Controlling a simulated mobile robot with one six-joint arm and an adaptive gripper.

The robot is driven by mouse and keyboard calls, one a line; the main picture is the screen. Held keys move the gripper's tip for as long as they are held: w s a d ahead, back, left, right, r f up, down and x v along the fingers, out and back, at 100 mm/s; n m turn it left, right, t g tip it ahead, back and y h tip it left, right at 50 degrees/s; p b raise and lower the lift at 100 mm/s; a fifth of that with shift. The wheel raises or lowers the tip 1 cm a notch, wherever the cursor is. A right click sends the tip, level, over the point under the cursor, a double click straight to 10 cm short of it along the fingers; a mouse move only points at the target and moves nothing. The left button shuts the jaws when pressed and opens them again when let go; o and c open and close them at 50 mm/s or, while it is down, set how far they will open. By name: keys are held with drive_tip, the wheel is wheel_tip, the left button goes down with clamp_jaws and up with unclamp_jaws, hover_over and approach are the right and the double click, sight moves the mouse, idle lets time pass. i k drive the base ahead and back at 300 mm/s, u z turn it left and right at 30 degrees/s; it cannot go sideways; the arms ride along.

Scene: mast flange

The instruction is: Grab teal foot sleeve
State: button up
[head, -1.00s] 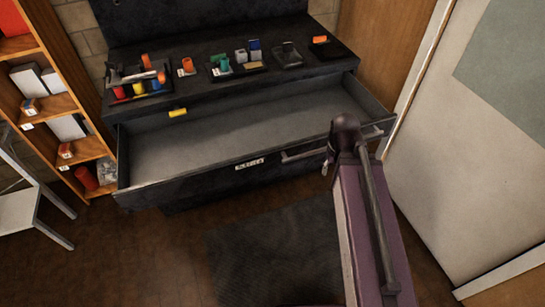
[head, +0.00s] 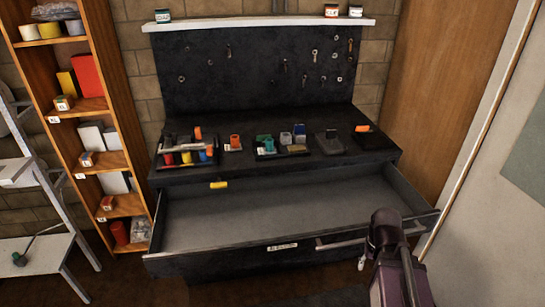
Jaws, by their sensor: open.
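A small teal piece (head: 264,141), which looks like the teal foot sleeve, sits in a dark tray (head: 258,155) on top of the black workbench. It is small in the head view, and its exact shape cannot be made out. My purple arm rises at the lower right, in front of the open drawer's right end. My gripper cannot be made out in this view.
The wide drawer (head: 270,218) below is pulled out and looks empty. Near the teal piece are an orange cup (head: 235,142), a blue piece (head: 299,133) and a tray of colored parts (head: 187,156). A shelf (head: 105,140) stands left, a wooden panel (head: 437,90) right.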

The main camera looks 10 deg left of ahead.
sight(269, 149)
drive_tip(key=k, duration=0.65)
drive_tip(key=u, duration=0.35)
drive_tip(key=i, duration=1.65)
drive_tip(key=z, duration=0.6)
